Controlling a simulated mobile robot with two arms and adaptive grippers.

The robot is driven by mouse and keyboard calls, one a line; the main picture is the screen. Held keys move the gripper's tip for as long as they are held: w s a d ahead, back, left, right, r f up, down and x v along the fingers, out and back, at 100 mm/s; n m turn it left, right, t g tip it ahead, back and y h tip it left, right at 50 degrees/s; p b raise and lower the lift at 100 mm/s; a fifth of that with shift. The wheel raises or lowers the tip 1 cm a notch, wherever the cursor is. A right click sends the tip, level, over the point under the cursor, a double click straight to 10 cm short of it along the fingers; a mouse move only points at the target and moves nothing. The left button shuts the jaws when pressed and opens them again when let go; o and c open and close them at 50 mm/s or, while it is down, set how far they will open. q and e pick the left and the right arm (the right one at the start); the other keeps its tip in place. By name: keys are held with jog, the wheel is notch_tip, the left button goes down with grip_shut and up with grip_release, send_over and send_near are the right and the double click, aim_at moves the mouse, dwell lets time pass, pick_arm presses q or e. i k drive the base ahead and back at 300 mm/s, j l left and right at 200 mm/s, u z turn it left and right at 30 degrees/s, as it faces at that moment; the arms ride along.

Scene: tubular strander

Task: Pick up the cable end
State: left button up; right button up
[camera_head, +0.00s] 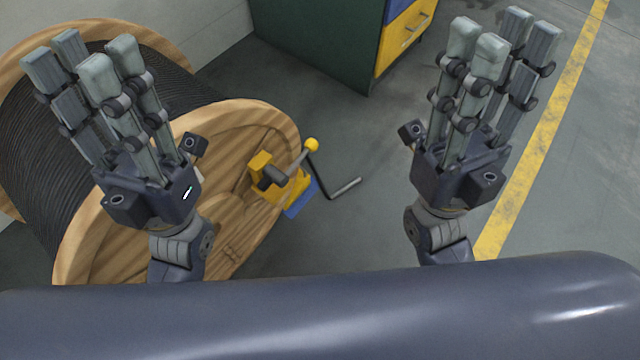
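Black cable (40,130) is wound on a wooden spool (235,165) at the left. I cannot make out a loose cable end for certain. A thin black bent rod or line with a grey tip (345,188) lies at floor level right of the spool; I cannot tell if it is cable or a tool. My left gripper (83,58) has its fingers extended and apart, empty, in front of the spool in the picture and hiding part of it. My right gripper (502,36) is open and empty, over the floor at the right.
A yellow stand with a round-knobbed lever (280,180) and a blue base is at the spool's hub. A dark green cabinet (315,40) with a yellow drawer (405,35) stands at the back. A yellow floor line (545,130) runs at the right.

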aim_at(356, 181)
jog(key=i+l+u, duration=0.15)
jog(key=l+u, duration=0.25)
jog(key=i+l+u, duration=0.15)
jog(key=u, duration=0.2)
jog(key=l+u, duration=0.85)
jog(key=l, duration=0.7)
jog(key=k+l, duration=0.1)
jog(key=l, duration=0.7)
jog(key=l+u, duration=0.15)
jog(key=l, duration=0.65)
